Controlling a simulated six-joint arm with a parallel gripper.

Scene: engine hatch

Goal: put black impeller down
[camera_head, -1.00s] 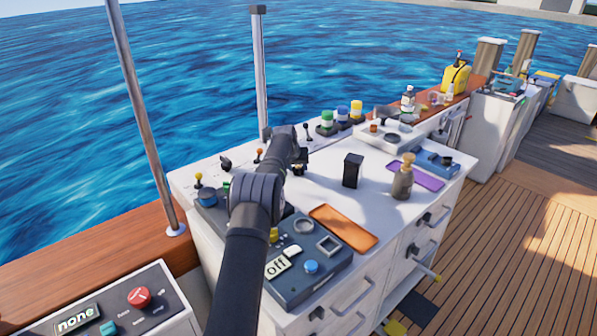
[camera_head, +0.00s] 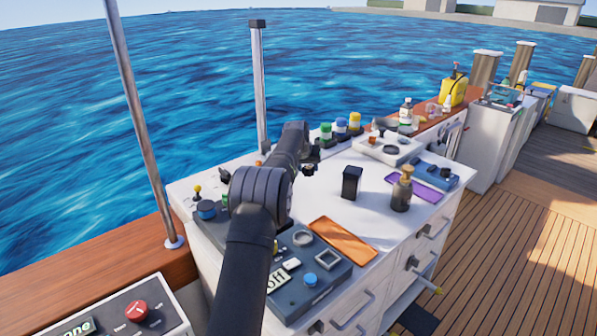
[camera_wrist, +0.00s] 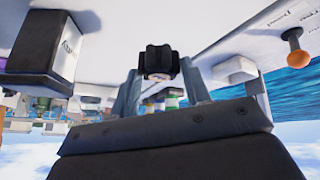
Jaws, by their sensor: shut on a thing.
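The black impeller (camera_wrist: 159,62) is a small dark, lobed piece with a pale underside. It sits between the fingertips of my gripper (camera_wrist: 163,82) in the wrist view. My gripper is shut on it. In the head view my gripper (camera_head: 309,160) is at the far end of my dark arm, over the back of the white counter (camera_head: 378,212), with the impeller (camera_head: 309,169) small and dark at its tip. The impeller looks to be held above the counter; I cannot tell how high.
A black block (camera_head: 352,182) and a brown bottle (camera_head: 402,190) stand right of my gripper. An orange tray (camera_head: 343,240) and a purple tray (camera_head: 413,187) lie on the counter. Several coloured jars (camera_head: 341,127) line the back edge. An orange-knobbed lever (camera_wrist: 297,58) shows in the wrist view.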

